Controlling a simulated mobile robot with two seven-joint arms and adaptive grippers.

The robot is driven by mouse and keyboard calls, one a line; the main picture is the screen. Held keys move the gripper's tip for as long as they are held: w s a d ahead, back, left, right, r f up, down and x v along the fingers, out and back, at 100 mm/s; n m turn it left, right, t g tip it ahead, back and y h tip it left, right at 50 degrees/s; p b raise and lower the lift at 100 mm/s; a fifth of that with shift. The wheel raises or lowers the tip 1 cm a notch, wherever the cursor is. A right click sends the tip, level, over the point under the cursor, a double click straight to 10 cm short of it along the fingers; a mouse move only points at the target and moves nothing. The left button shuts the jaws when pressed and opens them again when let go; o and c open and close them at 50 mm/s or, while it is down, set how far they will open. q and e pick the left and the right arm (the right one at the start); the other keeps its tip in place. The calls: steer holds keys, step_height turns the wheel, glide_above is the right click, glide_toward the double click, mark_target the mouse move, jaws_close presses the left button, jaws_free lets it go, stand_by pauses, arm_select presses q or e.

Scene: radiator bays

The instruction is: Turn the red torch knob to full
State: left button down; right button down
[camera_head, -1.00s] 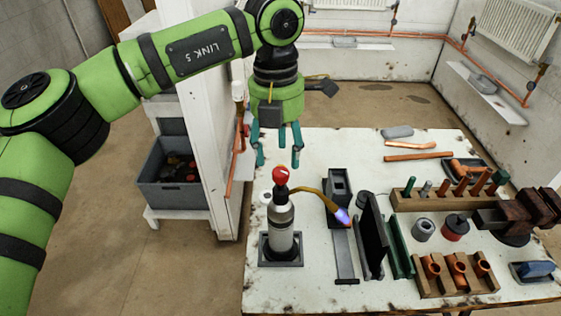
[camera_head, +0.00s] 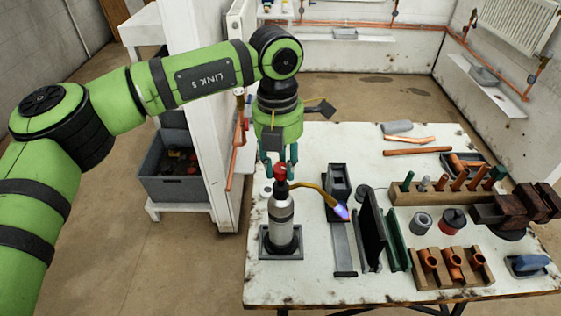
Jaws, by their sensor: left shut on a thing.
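The torch (camera_head: 281,222) is a grey cylinder standing upright on a dark square base near the table's left front. Its red knob (camera_head: 281,172) sits on top. A brass neck (camera_head: 308,187) bends right to a nozzle with a small blue-violet flame (camera_head: 342,211). My left gripper (camera_head: 280,170) points down over the torch with its teal fingers on either side of the red knob, shut on it. The fingers partly hide the knob. My right gripper is not in view.
The table (camera_head: 300,292) holds a dark upright plate (camera_head: 372,232), a wooden rack of copper fittings (camera_head: 450,272), a rack of pegs (camera_head: 440,194) and a dark vise (camera_head: 515,210). A white panel (camera_head: 200,120) stands close left of the table, with a grey crate (camera_head: 172,178) beyond.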

arm_select(q)
steer(key=shift+f+n+b, duration=0.25)
steer(key=shift+n+b, duration=0.65)
steer(key=shift+b, duration=0.35)
steer(key=n+b, duration=0.3)
steer(key=shift+n+b, duration=0.3)
steer(key=shift+b, duration=0.1)
steer(key=n+b, duration=0.3)
steer(key=n, duration=0.1)
steer(key=shift+b, duration=0.3)
steer(key=shift+s+r+n+b, duration=0.15)
steer(key=shift+n+b, duration=1.1)
steer(key=shift+n, duration=0.85)
steer(key=c, duration=0.9)
jaws_free()
